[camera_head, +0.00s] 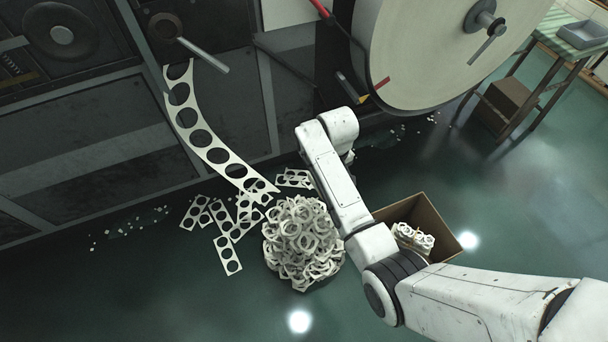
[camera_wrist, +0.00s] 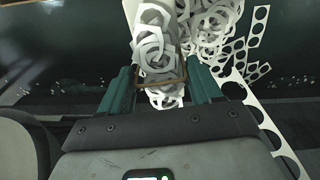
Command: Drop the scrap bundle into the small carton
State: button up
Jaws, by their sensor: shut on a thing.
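The scrap bundle (camera_wrist: 158,45), a clump of white ringed cut-offs with a brown band near its lower end, sits between the two green fingers of my gripper (camera_wrist: 162,88) in the wrist view. The gripper is shut on it. In the head view my arm hides the gripper and the held bundle. The small carton (camera_head: 448,217) is an open brown box on the floor at the right of my arm. White ringed scrap (camera_head: 412,239) shows inside it; my arm covers its left side. The carton is not clearly seen in the wrist view.
A heap of ringed scrap (camera_head: 303,243) lies on the floor left of my arm. Loose punched strips (camera_head: 228,254) lie beside it, and a long strip (camera_head: 203,140) hangs from the machine. A big reel (camera_head: 440,50) stands behind. Floor right of the carton is clear.

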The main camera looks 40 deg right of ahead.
jog(key=s+d+f+m+p, duration=0.15)
jog(key=s+d+p, duration=0.25)
jog(key=s+d, duration=0.7)
jog(key=s+d+f+m+p, duration=0.1)
jog(key=s+d+f+p, duration=0.2)
jog(key=s+d, duration=0.75)
notch_tip(320, 180, down, 5)
jog(key=s+a+b, duration=0.2)
jog(key=b, duration=0.3)
jog(key=shift+s+a, duration=0.25)
jog(key=o, duration=1.2)
notch_tip(320, 180, up, 11)
jog(key=p, duration=0.4)
jog(key=shift+f, duration=0.1)
